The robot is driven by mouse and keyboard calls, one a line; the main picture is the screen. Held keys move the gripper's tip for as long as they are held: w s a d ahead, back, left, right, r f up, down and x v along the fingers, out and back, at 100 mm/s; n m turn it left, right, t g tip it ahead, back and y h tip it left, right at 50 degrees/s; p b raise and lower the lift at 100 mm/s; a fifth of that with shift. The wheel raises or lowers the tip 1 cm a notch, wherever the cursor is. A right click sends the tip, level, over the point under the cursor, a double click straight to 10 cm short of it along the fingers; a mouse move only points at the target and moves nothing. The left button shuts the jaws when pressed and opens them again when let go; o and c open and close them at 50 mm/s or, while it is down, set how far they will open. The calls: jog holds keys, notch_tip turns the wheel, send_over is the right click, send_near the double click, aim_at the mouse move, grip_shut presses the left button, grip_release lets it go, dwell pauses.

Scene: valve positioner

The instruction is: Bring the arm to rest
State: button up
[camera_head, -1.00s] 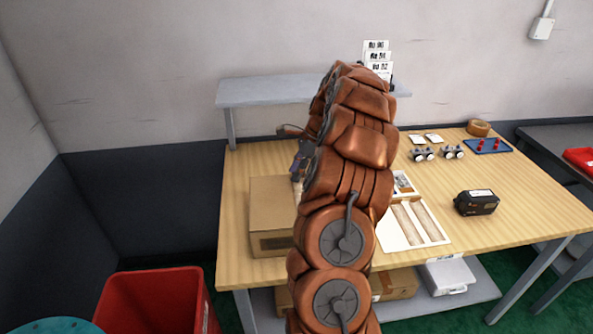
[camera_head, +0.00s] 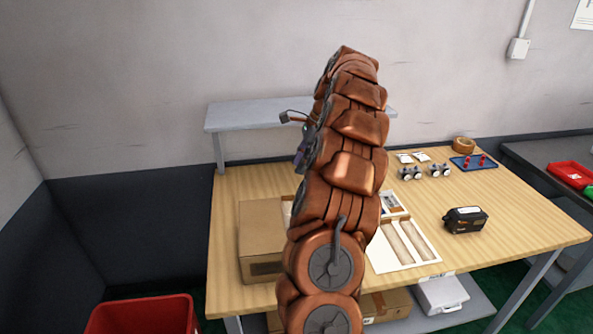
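My copper-coloured arm rises through the middle of the picture, in front of the wooden workbench (camera_head: 500,250). It stands nearly upright and leans slightly right at the top. My gripper (camera_head: 296,128) shows only in small part at the arm's left side, below the grey shelf's front edge; its fingers are mostly hidden behind the arm. Whether it is open or holds anything cannot be seen.
A cardboard box (camera_head: 262,240) stands left of the arm. Right of it are a white tray (camera_head: 402,245), a black device (camera_head: 465,220), small metal fittings (camera_head: 411,173), tape (camera_head: 464,144) and a blue tray (camera_head: 473,162). A grey shelf (camera_head: 255,114) stands behind; a red bin (camera_head: 145,317) is at lower left.

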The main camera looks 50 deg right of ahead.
jog(key=shift+r, duration=0.25)
jog(key=s+a+r+n+g, duration=0.2)
jog(key=a+n, duration=0.5)
jog(key=a, duration=0.8)
jog(key=s+a+r+n+g, duration=0.15)
jog(key=a+n, duration=0.55)
jog(key=a, duration=0.9)
jog(key=s+a+f+n+h, duration=0.1)
jog(key=s+a+f+n, duration=0.1)
jog(key=s, duration=0.6)
jog(key=s+a+f+n+h, duration=0.1)
jog(key=s+a+f+n, duration=0.2)
jog(key=s+n, duration=0.3)
jog(key=s+a+f+n+g+h, duration=0.1)
jog(key=s+a+f+n, duration=0.2)
jog(key=s, duration=0.7)
jog(key=shift+s+a+n, duration=0.2)
jog(key=shift+a+n, duration=0.2)
jog(key=shift+a, duration=0.5)
jog(key=shift+d, duration=0.1)
